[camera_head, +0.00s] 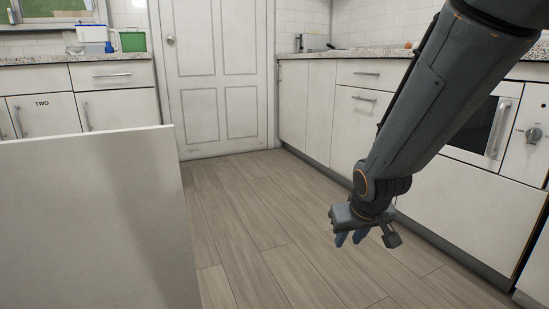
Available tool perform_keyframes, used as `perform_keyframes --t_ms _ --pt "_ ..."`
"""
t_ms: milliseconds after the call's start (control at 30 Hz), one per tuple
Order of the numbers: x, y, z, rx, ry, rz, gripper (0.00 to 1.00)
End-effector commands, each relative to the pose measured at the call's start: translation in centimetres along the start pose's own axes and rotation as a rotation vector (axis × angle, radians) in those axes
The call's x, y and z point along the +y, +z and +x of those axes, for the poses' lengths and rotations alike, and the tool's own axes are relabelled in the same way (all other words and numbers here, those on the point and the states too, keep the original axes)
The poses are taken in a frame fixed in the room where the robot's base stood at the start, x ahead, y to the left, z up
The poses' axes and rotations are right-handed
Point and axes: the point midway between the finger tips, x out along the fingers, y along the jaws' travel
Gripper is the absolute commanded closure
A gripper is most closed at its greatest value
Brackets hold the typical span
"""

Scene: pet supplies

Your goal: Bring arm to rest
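My gripper (352,238) hangs at the lower end of my arm, right of the picture's middle. It points down over the wood floor, with the floor behind it in the picture. The arm comes in from the top right corner and slants down to the left. Small bluish fingers show below the gripper body. Nothing can be seen held in them.
A white panel (95,225) fills the lower left. Cabinets line both sides, with an oven (482,132) at the right. A closed white door (215,75) stands at the back. A green box (132,41) and a pitcher (92,38) stand on the left counter. The middle floor (255,225) is clear.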

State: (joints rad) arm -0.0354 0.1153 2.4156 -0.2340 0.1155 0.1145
Motion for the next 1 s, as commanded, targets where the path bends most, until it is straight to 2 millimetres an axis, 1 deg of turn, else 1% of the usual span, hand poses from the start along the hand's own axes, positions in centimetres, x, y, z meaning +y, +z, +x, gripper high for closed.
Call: perform_keyframes --t_ms 33,100,200,400,433,500,667,767,867,1000 --pt "0.1 1.7 -0.5 -0.036 0.001 0.024 0.72" --pt "0.1 4.0 -1.1 -0.088 -0.002 0.051 0.72" --pt "-0.1 6.9 -2.0 -0.155 -0.009 0.087 0.72" --pt "-0.9 12.2 -3.8 -0.277 -0.031 0.153 0.72" --pt "-1.6 11.7 -4.5 -0.272 -0.039 0.134 0.72" --pt "-3.0 11.3 -5.7 -0.275 -0.054 0.107 0.72" --pt "-6.0 11.0 -8.4 -0.287 -0.089 0.048 0.72" --pt "-8.1 10.9 -10.5 -0.296 -0.114 0.006 0.72" --pt "-10.6 11.0 -13.2 -0.309 -0.145 -0.048 0.72" --pt "-14.6 11.7 -17.8 -0.333 -0.199 -0.14 0.72"
